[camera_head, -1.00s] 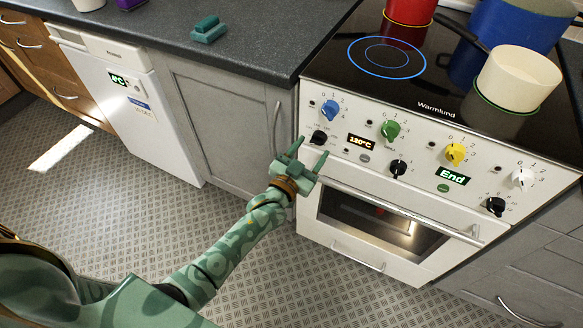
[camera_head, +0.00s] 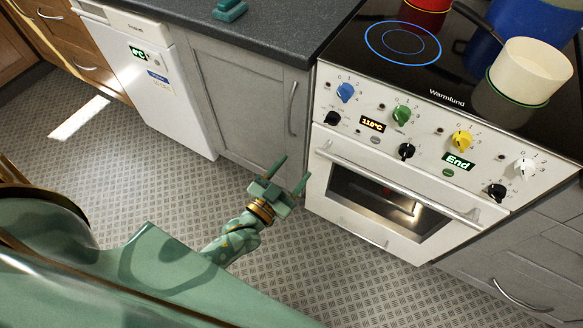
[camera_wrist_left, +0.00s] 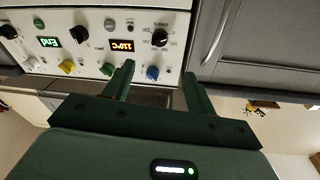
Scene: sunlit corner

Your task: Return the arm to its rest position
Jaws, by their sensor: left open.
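My left gripper (camera_head: 294,171) is open and empty. It hangs in front of the lower left edge of the white oven, apart from it, with the patterned green arm below. Its two green fingers also show in the left wrist view (camera_wrist_left: 158,72), spread apart, with the upside-down control panel beyond them. The oven's control panel (camera_head: 429,150) has blue, green, yellow, white and black knobs. Its displays read 110°C and End. My right gripper is not in view.
The oven handle (camera_head: 400,188) sticks out to the right of my gripper. A cream pot (camera_head: 530,72) is on the black hob (camera_head: 360,75). The floor (camera_head: 150,175) on the left is clear.

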